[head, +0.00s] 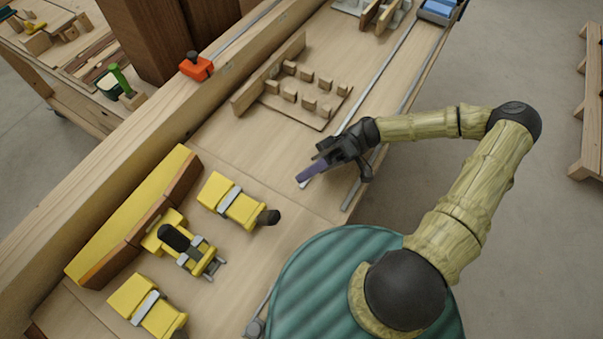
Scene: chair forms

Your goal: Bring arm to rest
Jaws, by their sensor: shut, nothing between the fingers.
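My gripper (312,174) is shut and empty. Its dark fingers point down and to the left, over the middle of the wooden workbench (235,152). I cannot tell how high above the bench top they are. My arm, with tan wood-like links and black joints, is bent out over the right side and back to my green ribbed body. No object is held.
Yellow blocks with metal bands (231,201) and a long yellow piece (130,215) lie at left. A board with several pegs (305,97) stands beyond the gripper. Metal rails (392,75) run along the bench's right side. An orange block (197,67) sits on the back beam. Open floor lies right.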

